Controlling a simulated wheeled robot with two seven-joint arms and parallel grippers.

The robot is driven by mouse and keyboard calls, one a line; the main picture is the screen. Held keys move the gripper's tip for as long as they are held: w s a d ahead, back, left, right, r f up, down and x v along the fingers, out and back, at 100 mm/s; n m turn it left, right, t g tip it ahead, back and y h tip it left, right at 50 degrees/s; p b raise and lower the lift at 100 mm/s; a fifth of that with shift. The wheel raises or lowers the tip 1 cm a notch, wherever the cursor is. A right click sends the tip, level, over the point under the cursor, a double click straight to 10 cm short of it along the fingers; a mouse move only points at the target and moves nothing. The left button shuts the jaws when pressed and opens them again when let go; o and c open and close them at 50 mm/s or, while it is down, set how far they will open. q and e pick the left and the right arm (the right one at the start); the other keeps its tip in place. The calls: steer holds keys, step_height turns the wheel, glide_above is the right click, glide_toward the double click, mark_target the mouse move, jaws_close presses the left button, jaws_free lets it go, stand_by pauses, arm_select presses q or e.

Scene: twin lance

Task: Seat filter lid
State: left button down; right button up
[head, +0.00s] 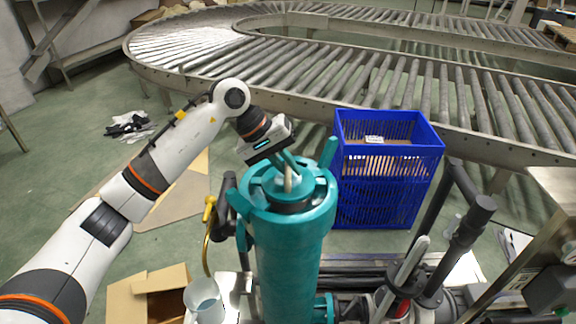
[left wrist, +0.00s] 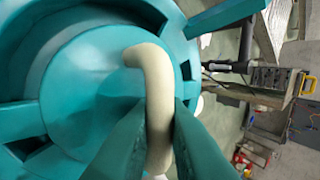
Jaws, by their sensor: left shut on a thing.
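The teal filter housing (head: 290,245) stands upright in the middle of the head view. The round teal lid (head: 268,187) is at its top, with a dark band below its rim; I cannot tell whether it is fully down. In the left wrist view the lid (left wrist: 85,80) fills the left side, with a cream curved handle (left wrist: 155,85) on it. My left gripper (head: 286,172) is above the lid, its teal fingers (left wrist: 160,125) shut on the handle. The handle is partly hidden by the fingers. My right gripper is not in view.
A blue crate (head: 385,190) stands right of the housing. A roller conveyor (head: 340,75) curves behind. Dark pipes (head: 455,240) rise at the right. A pale jug (head: 203,297) and an open cardboard box (head: 150,295) are at the front left.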

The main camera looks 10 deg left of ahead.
arm_select(q)
steer(key=shift+f+b, duration=1.65)
steer(key=shift+f, duration=0.15)
steer(key=c, duration=1.4)
jaws_free()
steer(key=shift+r, duration=0.1)
steer(key=shift+o, duration=0.2)
steer(key=b+v, duration=0.1)
steer(key=v, duration=1.1)
steer(key=shift+s, duration=0.15)
